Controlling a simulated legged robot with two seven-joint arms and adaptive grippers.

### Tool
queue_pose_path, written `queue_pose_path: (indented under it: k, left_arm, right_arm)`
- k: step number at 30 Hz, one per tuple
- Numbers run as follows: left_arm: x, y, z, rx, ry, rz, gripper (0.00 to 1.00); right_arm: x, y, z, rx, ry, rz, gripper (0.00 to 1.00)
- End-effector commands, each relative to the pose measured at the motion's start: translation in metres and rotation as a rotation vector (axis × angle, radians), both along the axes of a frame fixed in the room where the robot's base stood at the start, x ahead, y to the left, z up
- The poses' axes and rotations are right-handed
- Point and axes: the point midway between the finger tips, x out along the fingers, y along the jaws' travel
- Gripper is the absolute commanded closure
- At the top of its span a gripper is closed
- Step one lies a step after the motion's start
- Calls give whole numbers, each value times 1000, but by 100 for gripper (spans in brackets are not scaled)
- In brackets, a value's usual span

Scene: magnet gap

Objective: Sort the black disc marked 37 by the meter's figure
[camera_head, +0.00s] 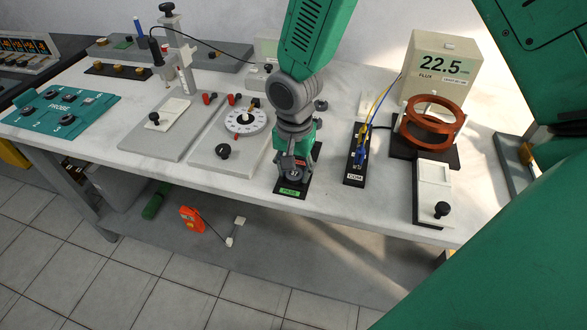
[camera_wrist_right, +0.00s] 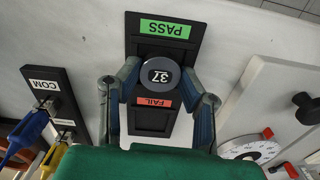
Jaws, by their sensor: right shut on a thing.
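The black disc marked 37 (camera_wrist_right: 160,77) is between the fingertips of my right gripper (camera_wrist_right: 161,88), which is shut on it. In the head view my right gripper (camera_head: 294,168) reaches down over the black sorting plate (camera_head: 289,198) at the table's front edge. That plate has a green PASS label (camera_wrist_right: 165,29) and a red FAIL label (camera_wrist_right: 153,102). In the wrist view the disc appears between the two labels; its height above the plate is hard to tell. The meter (camera_head: 436,66), a cream box marked FLUX, shows 22.5. My left gripper is not in view.
Right of the plate stands the COM block (camera_head: 356,155) with blue and yellow leads. Beyond it are a copper-coloured ring coil (camera_head: 433,122) and a white block with a black knob (camera_head: 433,188). Left is a dial fixture (camera_head: 246,121). A teal PROBE panel (camera_head: 62,108) lies far left.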

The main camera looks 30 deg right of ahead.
Motion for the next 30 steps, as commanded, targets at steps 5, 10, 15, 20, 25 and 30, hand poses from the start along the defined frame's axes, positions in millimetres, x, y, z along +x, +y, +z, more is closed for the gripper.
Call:
queue_pose_path:
  k: [5,10,15,20,25,30]
  left_arm:
    - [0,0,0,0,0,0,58]
    - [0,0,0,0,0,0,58]
    - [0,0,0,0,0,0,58]
    - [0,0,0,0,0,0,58]
    - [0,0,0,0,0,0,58]
    - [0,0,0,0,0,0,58]
  right_arm:
    - [0,0,0,0,0,0,96]
    - [0,0,-1,0,0,0,96]
    - [0,0,-2,0,0,0,96]
    - [0,0,-2,0,0,0,42]
    - [0,0,-2,0,0,0,42]
    - [0,0,-2,0,0,0,59]
